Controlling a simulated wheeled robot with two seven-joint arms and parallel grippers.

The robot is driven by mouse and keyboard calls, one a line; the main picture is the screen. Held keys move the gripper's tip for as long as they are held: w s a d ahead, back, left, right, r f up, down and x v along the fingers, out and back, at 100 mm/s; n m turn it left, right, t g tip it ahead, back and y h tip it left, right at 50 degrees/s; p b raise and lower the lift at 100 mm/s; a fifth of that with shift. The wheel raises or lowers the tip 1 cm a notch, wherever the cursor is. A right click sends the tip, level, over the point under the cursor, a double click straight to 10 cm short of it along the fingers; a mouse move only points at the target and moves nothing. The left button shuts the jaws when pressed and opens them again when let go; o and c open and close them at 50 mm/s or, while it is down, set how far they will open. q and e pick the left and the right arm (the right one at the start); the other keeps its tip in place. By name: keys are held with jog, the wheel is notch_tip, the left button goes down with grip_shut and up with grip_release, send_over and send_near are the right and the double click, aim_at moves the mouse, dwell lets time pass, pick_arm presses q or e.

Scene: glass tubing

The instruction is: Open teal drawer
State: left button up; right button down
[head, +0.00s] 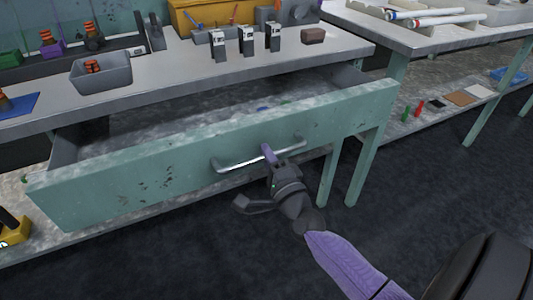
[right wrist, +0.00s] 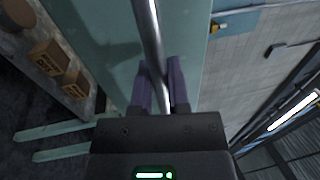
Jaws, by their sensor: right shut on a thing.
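The teal drawer (head: 130,184) hangs pulled out well beyond the bench top, its inside showing from above. Its metal bar handle (head: 235,163) runs across the middle of the front. My right gripper (head: 270,153) is shut on the handle near its right end. In the right wrist view, the handle bar (right wrist: 149,30) passes between the two purple fingers (right wrist: 161,88), with the teal drawer front (right wrist: 105,25) behind it. A few small blue and green bits lie in the drawer. My left gripper is not in view.
The bench top (head: 190,65) above carries a grey bin (head: 101,73), several small black-and-white blocks and a brown block (head: 314,36). A second table (head: 425,38) stands at the right. Teal legs (head: 362,170) stand right of the gripper. The dark floor in front is clear.

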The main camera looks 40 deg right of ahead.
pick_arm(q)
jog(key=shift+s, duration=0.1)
pick_arm(e)
jog(key=c, duration=0.6)
grip_release()
jog(key=shift+c, duration=0.2)
pick_arm(q)
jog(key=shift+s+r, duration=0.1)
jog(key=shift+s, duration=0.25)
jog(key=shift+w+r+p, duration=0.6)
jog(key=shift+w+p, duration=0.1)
jog(key=shift+p, duration=0.1)
pick_arm(e)
jog(key=v, duration=1)
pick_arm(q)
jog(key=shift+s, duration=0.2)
